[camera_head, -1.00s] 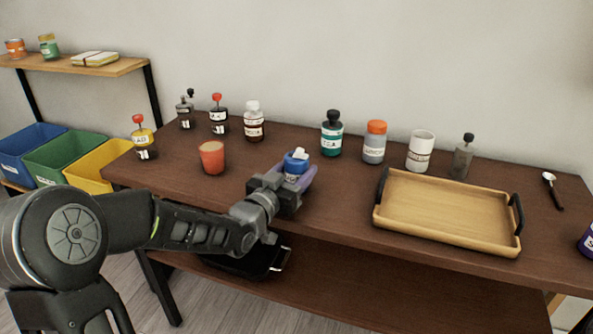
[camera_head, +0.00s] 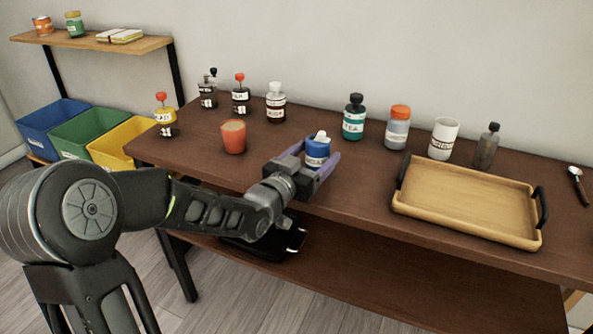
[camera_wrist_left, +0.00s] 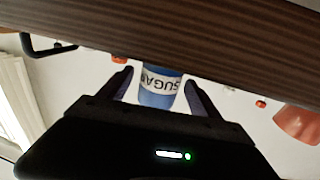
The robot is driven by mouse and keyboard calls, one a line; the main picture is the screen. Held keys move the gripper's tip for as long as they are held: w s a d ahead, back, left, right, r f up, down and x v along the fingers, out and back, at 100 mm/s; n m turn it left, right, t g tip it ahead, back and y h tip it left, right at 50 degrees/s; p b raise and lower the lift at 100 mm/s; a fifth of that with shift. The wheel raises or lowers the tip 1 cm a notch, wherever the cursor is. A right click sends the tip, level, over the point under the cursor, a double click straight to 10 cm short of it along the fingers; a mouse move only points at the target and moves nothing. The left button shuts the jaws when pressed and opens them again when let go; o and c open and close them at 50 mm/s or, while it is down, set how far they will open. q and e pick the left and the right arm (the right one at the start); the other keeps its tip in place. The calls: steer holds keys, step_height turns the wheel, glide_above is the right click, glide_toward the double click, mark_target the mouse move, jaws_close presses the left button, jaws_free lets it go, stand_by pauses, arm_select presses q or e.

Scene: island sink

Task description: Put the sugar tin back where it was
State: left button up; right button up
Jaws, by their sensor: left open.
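The sugar tin (camera_head: 317,151) is a small blue tin with a white label and a white knob on top. It stands upright on the brown table near the front edge. My left gripper (camera_head: 318,166) is open, with its purple fingers on either side of the tin. In the left wrist view the tin (camera_wrist_left: 160,86) appears upside down with its "SUGAR" label facing the camera, between the two fingers (camera_wrist_left: 160,92). Gaps show between the tin and both fingers there. My right gripper is in neither view.
An orange cup (camera_head: 233,137) stands left of the tin, and a wooden tray (camera_head: 470,225) lies to the right. Along the back stand several jars, including a tea jar (camera_head: 353,122), an orange-lidded jar (camera_head: 397,128) and a white canister (camera_head: 443,139).

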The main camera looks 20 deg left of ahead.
arm_select(q)
steer(key=s+a, duration=0.1)
steer(key=s, duration=0.9)
steer(key=shift+s+a, duration=0.2)
steer(key=shift+s, duration=0.05)
